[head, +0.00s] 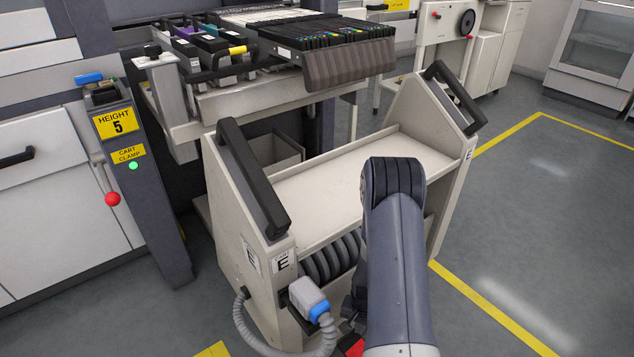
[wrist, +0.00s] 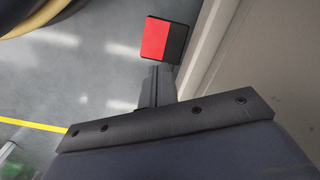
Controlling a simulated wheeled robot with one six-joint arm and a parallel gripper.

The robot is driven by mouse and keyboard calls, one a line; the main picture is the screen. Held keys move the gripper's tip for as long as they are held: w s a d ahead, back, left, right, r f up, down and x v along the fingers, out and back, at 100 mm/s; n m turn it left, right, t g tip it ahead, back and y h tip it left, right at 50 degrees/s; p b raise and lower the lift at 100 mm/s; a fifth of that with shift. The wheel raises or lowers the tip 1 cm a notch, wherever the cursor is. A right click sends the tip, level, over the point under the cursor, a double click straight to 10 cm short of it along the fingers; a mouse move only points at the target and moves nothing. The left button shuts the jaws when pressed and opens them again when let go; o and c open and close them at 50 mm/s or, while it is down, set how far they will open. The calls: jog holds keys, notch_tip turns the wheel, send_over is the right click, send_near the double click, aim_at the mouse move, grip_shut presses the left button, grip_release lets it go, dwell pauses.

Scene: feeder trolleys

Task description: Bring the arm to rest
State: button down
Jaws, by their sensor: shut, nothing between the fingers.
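My arm reaches forward in the head view, its bend standing in front of the shelf of a cream trolley marked E (head: 330,190).
A ribbed hose with a grey and blue connector (head: 309,298) hangs at the trolley's front, near my gripper. A post marked HEIGHT 5 (head: 125,155) shows a green light at left. Feeders (head: 310,40) sit in a machine behind. Floor with yellow lines is clear at right.

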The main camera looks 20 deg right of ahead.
jog(key=b, duration=0.6)
send_near(356, 348)
notch_tip(356, 348, down, 5)
jog(key=shift+f, duration=0.1)
